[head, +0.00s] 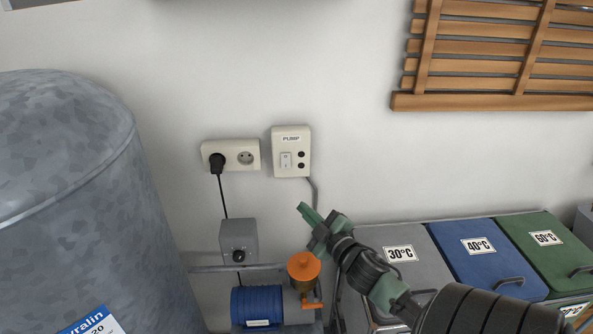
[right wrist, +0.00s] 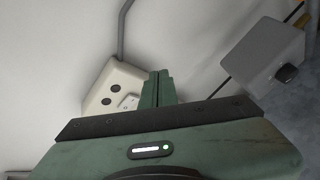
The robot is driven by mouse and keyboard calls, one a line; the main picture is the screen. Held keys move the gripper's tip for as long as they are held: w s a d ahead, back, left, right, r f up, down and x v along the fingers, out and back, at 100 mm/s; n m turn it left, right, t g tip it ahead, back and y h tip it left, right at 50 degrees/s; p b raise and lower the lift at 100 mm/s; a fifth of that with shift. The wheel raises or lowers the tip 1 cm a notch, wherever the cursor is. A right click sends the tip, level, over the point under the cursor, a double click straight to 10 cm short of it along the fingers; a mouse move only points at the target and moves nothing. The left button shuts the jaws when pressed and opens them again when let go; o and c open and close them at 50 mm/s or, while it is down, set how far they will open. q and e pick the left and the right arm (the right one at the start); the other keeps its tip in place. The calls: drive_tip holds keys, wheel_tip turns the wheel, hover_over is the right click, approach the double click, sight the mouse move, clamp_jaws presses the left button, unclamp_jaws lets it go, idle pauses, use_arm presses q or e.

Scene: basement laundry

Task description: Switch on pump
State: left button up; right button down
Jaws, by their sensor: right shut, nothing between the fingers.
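A cream switch box (head: 304,135) labelled PUMP is fixed to the wall. It has a white rocker switch (head: 286,160) on its left and two dark round spots on its right. My right gripper (head: 305,210) is shut and empty, below the box and apart from it in the head view. In the right wrist view the shut fingers (right wrist: 157,88) are beside the box (right wrist: 108,82), and its rocker (right wrist: 130,102) partly shows near them. The blue pump (head: 257,303) with an orange cap (head: 304,265) stands low down. My left gripper is out of view.
A double socket (head: 231,155) with a black plug is left of the box. A grey control box (head: 238,240) with a knob is below it. A large metal tank (head: 70,170) fills the left. Grey, blue (head: 483,262) and green lidded bins stand at right, under a wooden rack (head: 480,50).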

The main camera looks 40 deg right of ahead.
sight(297, 170)
drive_tip(key=d+r+n+t+y, duration=0.2)
drive_tip(key=d+r+n+y, duration=0.1)
drive_tip(key=r+n+y, duration=0.55)
drive_tip(key=s+d+r+n+g+y, duration=0.1)
drive_tip(key=s+d+n+g+y, duration=0.1)
drive_tip(key=s+n+g+y, duration=0.3)
drive_tip(key=n, duration=0.3)
drive_tip(key=shift+s+d+y, duration=0.15)
drive_tip(key=shift+d+y, duration=0.2)
drive_tip(key=shift+a+r, duration=0.1)
drive_tip(key=w+a, duration=0.1)
drive_tip(key=w, duration=0.2)
drive_tip(key=w+a+p, duration=0.1)
drive_tip(key=w, duration=0.3)
drive_tip(key=w+a+p, duration=0.1)
drive_tip(key=w+a, duration=0.1)
drive_tip(key=w, duration=0.1)
drive_tip(key=shift+w+f, duration=0.15)
drive_tip(key=shift+f, duration=0.1)
drive_tip(key=shift+w+d+f, duration=0.15)
drive_tip(key=shift+w+d, duration=0.25)
drive_tip(key=shift+w, duration=0.05)
